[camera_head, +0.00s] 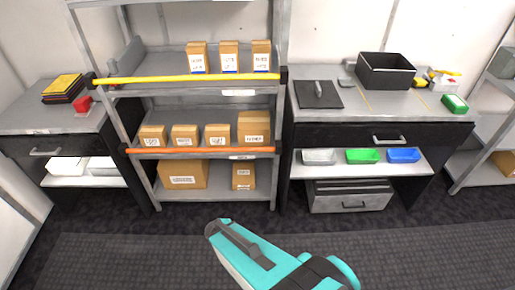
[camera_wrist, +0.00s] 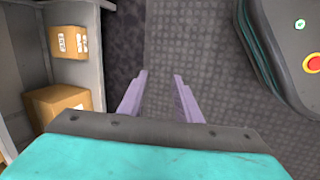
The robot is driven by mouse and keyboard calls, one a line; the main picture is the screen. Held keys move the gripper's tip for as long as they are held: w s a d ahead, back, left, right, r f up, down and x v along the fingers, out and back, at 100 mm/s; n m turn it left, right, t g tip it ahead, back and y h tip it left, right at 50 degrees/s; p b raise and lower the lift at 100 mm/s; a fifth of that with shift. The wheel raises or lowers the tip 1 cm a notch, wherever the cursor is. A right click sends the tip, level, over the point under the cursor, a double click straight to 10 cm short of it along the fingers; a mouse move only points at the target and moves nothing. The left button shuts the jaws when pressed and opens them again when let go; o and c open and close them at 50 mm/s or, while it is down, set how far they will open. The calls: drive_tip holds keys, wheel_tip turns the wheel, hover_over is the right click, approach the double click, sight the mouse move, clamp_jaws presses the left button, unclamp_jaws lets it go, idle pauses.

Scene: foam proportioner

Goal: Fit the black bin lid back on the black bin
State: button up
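The black bin (camera_head: 386,75) stands upright and uncovered on the grey worktop (camera_head: 425,103) at the right in the head view. The black bin lid (camera_head: 318,97), a flat dark square with a raised handle, lies on the same worktop to the left of the bin and apart from it. In the wrist view my gripper (camera_wrist: 158,78) has two purple fingers spread apart with only floor between them. In the head view my teal arm is low in front of the shelves, well away from lid and bin, and the fingers cannot be made out.
A shelf rack with cardboard boxes (camera_head: 183,175), a yellow bar (camera_head: 190,79) and an orange bar (camera_head: 200,151) stands left of the worktop. Green and blue trays (camera_head: 362,156) sit below it. A yellow tool (camera_head: 440,79) and a green box (camera_head: 454,104) lie right of the bin. The floor ahead is clear.

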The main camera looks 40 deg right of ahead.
drive_tip(key=s+a+m+g+y, duration=0.1)
drive_tip(key=s+a+m+g, duration=0.3)
drive_tip(key=s, duration=0.5)
drive_tip(key=s+a+m+g+y, duration=0.2)
drive_tip(key=s+a+m+g, duration=0.2)
drive_tip(key=s, duration=0.6)
drive_tip(key=shift+a+f+m+y, duration=0.15)
drive_tip(key=shift+a+m+y, duration=0.15)
drive_tip(key=shift+a+m, duration=0.35)
drive_tip(key=shift+d, duration=0.2)
